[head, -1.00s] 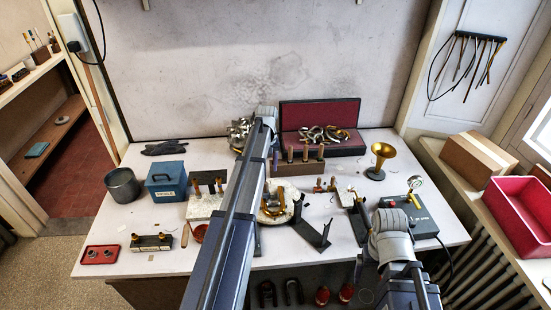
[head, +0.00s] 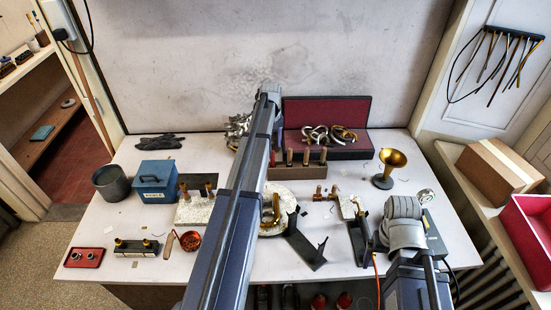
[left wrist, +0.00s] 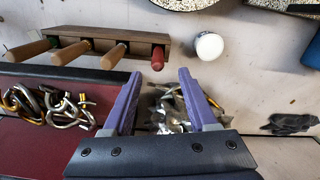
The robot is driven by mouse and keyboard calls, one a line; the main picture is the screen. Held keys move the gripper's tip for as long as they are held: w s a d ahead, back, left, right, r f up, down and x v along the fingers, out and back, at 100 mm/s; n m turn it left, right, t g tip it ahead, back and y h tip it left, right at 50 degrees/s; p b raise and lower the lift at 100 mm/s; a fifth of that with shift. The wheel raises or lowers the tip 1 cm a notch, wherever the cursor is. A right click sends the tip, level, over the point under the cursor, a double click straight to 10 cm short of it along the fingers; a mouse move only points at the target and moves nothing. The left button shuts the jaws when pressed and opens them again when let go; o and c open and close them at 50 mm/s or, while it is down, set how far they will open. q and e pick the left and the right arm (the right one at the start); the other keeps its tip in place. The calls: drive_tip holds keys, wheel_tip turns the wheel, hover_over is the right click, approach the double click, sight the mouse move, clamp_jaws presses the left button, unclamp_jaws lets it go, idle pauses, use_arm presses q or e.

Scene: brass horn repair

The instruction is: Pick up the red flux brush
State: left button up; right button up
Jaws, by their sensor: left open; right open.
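The red flux brush (left wrist: 158,60) shows as a red handle at the right end of the brown tool rack (left wrist: 112,44) in the left wrist view. In the head view only a reddish sliver of it (head: 272,158) shows beside my left arm, at the left end of the rack. My left gripper (left wrist: 160,76) is open and empty, its two purple fingers pointing toward the rack. The red handle's end lies close to the gap between the fingertips. In the head view my arm hides that gripper. My right arm is at the lower right; its fingers do not show.
Several tan-handled tools (left wrist: 80,50) stand in the same rack beside the brush. A pile of shiny metal parts (left wrist: 168,108) lies below the fingers. A red-lined case (head: 328,118) lies behind the rack. A white round knob (left wrist: 209,46) is right of the rack.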

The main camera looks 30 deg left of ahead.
sight(273, 167)
use_arm(q)
drive_tip(key=shift+f+b, duration=0.6)
drive_tip(key=shift+b, duration=0.1)
drive_tip(key=f+b, duration=0.6)
drive_tip(key=shift+d+f+b, duration=0.25)
drive_tip(key=shift+f+b, duration=0.05)
drive_tip(key=shift+f, duration=0.1)
drive_tip(key=shift+r, duration=0.1)
clamp_jaws()
